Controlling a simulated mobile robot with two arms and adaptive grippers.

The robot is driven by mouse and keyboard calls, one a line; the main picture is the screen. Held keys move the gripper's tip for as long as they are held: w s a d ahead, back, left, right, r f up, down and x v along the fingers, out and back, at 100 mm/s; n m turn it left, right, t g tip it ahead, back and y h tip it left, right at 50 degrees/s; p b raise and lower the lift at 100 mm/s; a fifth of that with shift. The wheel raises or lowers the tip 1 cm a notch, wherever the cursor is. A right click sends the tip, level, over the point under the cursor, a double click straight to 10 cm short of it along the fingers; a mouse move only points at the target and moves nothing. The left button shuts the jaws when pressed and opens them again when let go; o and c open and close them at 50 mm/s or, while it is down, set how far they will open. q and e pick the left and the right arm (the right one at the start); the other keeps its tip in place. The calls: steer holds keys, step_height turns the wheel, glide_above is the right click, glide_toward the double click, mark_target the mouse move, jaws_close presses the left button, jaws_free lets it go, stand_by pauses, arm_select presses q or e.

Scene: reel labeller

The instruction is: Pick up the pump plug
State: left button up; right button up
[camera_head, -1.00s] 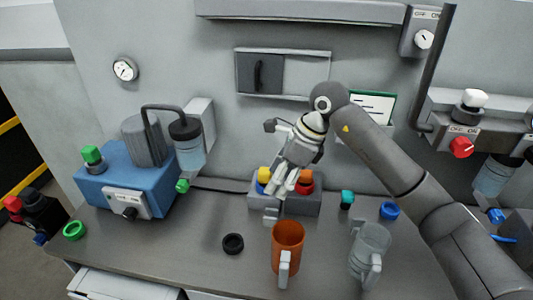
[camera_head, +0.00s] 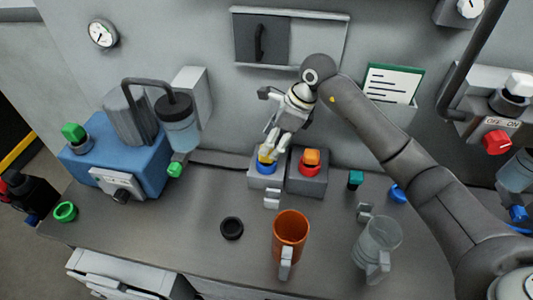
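Two plugs stand side by side in socket blocks at the back of the counter. The yellow plug (camera_head: 264,159) sits in a blue-ringed socket (camera_head: 264,169) on the left block. The orange plug (camera_head: 311,157) sits in a red socket (camera_head: 309,169) on the right block. I cannot tell from any label which is the pump plug. My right gripper (camera_head: 268,152) points down at the yellow plug, its fingertips at the plug's top and partly covering it. Whether the fingers are closed on it is too small to tell. My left gripper is not in view.
An orange mug (camera_head: 290,232) and a clear jug (camera_head: 374,245) stand in front of the blocks. A black ring (camera_head: 231,228) lies on the counter. A blue pump unit (camera_head: 140,165) is on the left, a teal plug (camera_head: 355,179) to the right.

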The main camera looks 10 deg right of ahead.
mark_target(267, 158)
steer(key=p+x, duration=0.2)
steer(key=x, duration=0.1)
steer(key=shift+a+f, duration=0.1)
steer(key=shift+a, duration=0.05)
steer(key=shift+w+a+f, duration=0.15)
steer(key=shift+a+f, duration=0.05)
steer(key=shift+f, duration=0.35)
steer(key=shift+c, duration=0.7)
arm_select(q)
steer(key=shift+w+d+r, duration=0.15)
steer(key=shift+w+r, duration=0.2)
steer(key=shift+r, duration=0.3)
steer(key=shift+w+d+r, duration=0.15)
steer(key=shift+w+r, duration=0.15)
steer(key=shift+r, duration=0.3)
arm_select(e)
steer(key=c, duration=1.1)
